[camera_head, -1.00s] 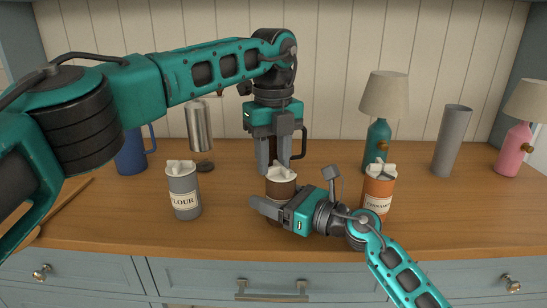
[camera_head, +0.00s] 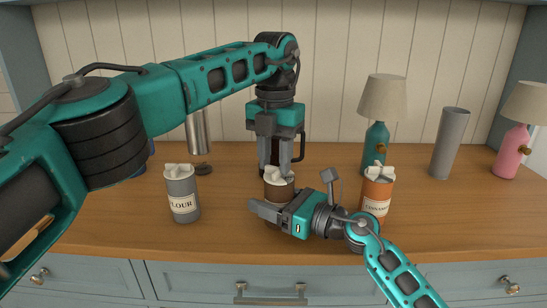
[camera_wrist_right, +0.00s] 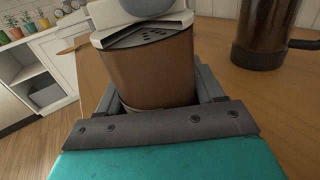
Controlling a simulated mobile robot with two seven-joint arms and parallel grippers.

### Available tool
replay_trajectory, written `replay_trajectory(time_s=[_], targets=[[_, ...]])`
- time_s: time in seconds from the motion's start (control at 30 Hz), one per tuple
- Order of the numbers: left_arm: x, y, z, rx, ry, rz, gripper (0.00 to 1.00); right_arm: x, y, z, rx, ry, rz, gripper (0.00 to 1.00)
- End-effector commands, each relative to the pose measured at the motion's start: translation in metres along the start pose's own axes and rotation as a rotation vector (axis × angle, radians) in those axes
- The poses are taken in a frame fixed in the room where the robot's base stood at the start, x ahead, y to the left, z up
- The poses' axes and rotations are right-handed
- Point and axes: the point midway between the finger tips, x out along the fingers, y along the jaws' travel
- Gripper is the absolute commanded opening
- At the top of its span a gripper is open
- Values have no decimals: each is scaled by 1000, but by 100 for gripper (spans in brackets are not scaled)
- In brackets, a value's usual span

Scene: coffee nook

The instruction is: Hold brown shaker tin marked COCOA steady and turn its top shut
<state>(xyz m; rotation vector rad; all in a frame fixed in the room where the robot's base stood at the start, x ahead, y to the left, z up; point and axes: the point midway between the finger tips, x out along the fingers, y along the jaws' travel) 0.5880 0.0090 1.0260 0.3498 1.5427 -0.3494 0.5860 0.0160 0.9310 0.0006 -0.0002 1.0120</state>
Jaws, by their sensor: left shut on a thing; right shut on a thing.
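The brown shaker tin (camera_head: 280,189) stands upright near the counter's front middle. Its pale top (camera_head: 279,174) shows just under my left gripper (camera_head: 274,170), which points straight down and is shut on the top. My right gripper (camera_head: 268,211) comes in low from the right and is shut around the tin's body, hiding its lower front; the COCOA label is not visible. In the right wrist view, the brown tin (camera_wrist_right: 152,72) sits between the jaws, with a dark perforated disc (camera_wrist_right: 150,37) and white pieces on top.
A grey FLOUR tin (camera_head: 182,195) stands left of the brown tin; an orange tin (camera_head: 377,192) stands close to its right, behind my right wrist. Teal lamp (camera_head: 376,145), grey tumbler (camera_head: 450,142) and pink lamp (camera_head: 512,152) stand at back right. Counter between FLOUR and brown tins is clear.

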Motion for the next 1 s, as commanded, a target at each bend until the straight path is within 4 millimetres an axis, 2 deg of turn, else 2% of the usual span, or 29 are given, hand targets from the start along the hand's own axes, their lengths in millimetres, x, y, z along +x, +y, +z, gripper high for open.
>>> replay_trajectory(time_s=[1.0], targets=[[-1,-11,8,922,0,0,5,0,0,-2,2,3,-1,32]])
